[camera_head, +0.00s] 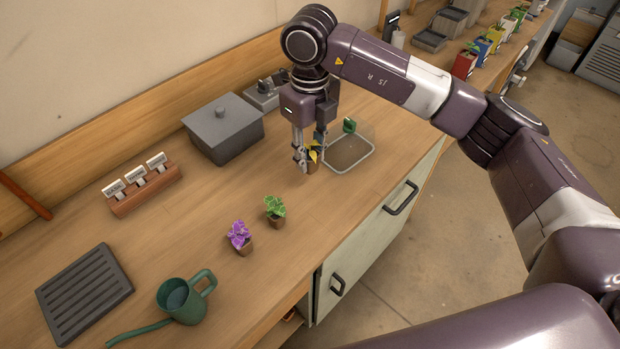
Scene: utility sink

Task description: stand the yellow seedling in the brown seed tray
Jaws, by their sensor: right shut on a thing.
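My right gripper (307,156) is shut on the yellow seedling (314,154), above or at the wooden worktop. Its yellow leaves show between and beside the fingers, with a small brown pot below. The fingers hide part of it, and I cannot tell whether the pot touches the worktop. Just right of it is a shallow, pale-rimmed tray (366,160) with a brownish inside and a green piece at its back edge. I cannot tell for certain that it is the brown seed tray. My left gripper is not in view.
A green seedling (275,207) and a purple seedling (239,235) stand nearer the front. A green watering can (183,303), dark slotted tray (85,291), label rack (142,192) and grey lidded box (224,128) occupy the left side. Bare worktop lies between them.

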